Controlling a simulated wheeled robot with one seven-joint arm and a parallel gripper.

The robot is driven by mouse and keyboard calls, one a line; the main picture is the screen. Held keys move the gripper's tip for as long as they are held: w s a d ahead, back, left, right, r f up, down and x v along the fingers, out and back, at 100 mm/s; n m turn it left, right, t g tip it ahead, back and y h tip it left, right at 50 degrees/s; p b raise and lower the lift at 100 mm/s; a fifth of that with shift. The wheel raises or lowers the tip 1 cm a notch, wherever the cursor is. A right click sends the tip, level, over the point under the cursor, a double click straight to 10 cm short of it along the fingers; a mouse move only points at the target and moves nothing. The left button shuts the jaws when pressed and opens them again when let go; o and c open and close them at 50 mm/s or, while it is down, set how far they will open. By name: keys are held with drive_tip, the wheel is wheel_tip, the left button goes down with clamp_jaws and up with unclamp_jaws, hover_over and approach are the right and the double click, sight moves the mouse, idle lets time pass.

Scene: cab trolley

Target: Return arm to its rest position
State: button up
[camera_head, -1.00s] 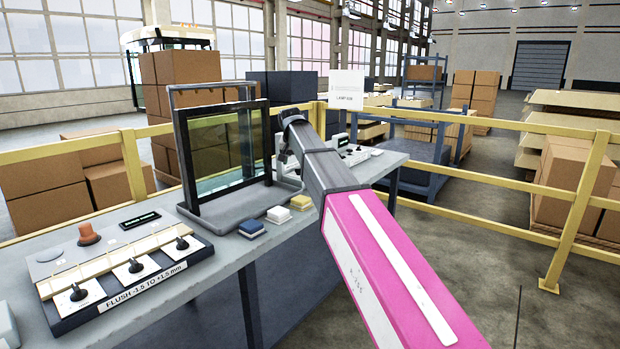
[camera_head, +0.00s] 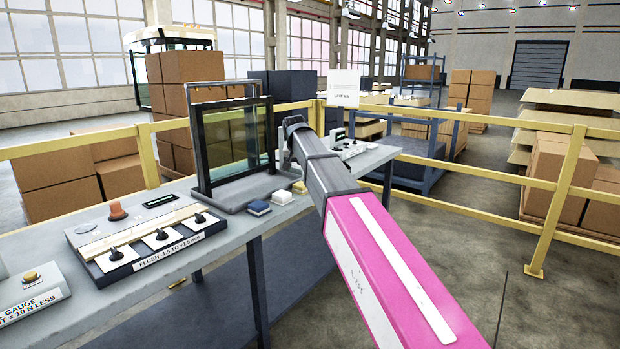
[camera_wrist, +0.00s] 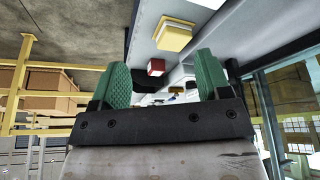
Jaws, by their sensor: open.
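My gripper is at the far end of my pink and grey arm, which reaches over the grey bench (camera_head: 215,258) in the head view. The arm hides the gripper there. In the wrist view my gripper (camera_wrist: 160,85) shows two green finger pads spread wide, with nothing between them. Beyond the fingers are a small red block (camera_wrist: 156,67) and a yellow-and-white block (camera_wrist: 176,33) on the grey surface. In the head view a framed glass pane (camera_head: 234,145) stands in a grey holder, left of the arm's far end.
A flush gauge panel (camera_head: 145,238) with knobs and a second gauge box (camera_head: 32,292) lie on the bench at left. Blue (camera_head: 258,208) and white (camera_head: 282,197) blocks lie before the pane. A yellow railing (camera_head: 480,173) runs behind.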

drive_tip(key=s+d+f+g, duration=0.1)
drive_tip(key=s+d+f, duration=0.35)
drive_tip(key=f, duration=0.35)
drive_tip(key=s+d+f+n, duration=0.1)
drive_tip(key=s+d+f, duration=0.35)
drive_tip(key=f, duration=0.35)
drive_tip(key=s+d+f+g, duration=0.1)
drive_tip(key=s+d+f, duration=0.35)
drive_tip(key=f, duration=0.35)
drive_tip(key=s+d+f+g, duration=0.1)
drive_tip(key=s+d+f, duration=0.3)
drive_tip(key=s+f, duration=0.3)
drive_tip(key=s+d+f+g, duration=0.1)
drive_tip(key=s+d+f, duration=0.4)
drive_tip(key=s+f, duration=0.2)
drive_tip(key=shift+s+d+f+n+y, duration=0.15)
drive_tip(key=shift+s+d+n+y, duration=0.2)
drive_tip(key=shift+s, duration=0.85)
